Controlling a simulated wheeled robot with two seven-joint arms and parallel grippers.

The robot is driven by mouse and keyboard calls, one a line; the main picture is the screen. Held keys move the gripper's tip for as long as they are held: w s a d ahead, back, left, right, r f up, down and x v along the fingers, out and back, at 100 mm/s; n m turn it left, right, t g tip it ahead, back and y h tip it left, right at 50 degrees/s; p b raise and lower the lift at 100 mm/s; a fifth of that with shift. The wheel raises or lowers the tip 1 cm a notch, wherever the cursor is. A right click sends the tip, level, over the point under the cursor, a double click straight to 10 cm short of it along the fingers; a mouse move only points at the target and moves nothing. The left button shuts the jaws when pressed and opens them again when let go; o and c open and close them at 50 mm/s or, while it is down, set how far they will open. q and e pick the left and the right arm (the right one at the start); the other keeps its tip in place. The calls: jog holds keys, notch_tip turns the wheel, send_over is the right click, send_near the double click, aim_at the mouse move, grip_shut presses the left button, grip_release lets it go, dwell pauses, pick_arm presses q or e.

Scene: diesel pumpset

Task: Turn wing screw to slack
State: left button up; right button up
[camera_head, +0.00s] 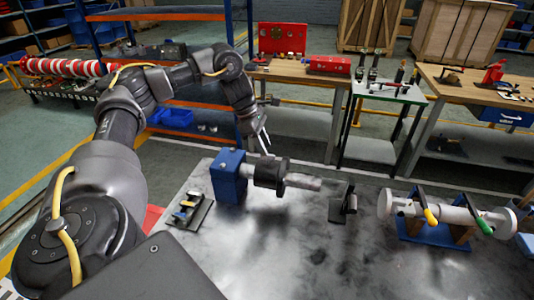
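I cannot make out a wing screw clearly at this size. A blue block (229,178) stands on the grey metal table, with a light metal shaft (303,182) sticking out to its right. A black collar (269,173) sits around the shaft. My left gripper (261,142) hangs just above and behind the block and collar, fingers pointing down. Its thin fingers look parted, with nothing seen between them. My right gripper is out of view.
A black stand (343,205) stands right of the shaft. A grey flanged pipe with yellow and green handles (448,215) rests on blue supports farther right. A small tool rack (188,212) is left of the block. The front middle of the table is clear.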

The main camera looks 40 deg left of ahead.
aim_at(268, 159)
pick_arm(q)
jog(key=shift+s+d+f, duration=0.15)
jog(key=shift+d+f, duration=0.1)
jog(key=shift+f, duration=0.55)
jog(key=shift+w+d+f, duration=0.2)
jog(key=shift+w+f, duration=0.05)
jog(key=shift+f, duration=0.25)
grip_shut()
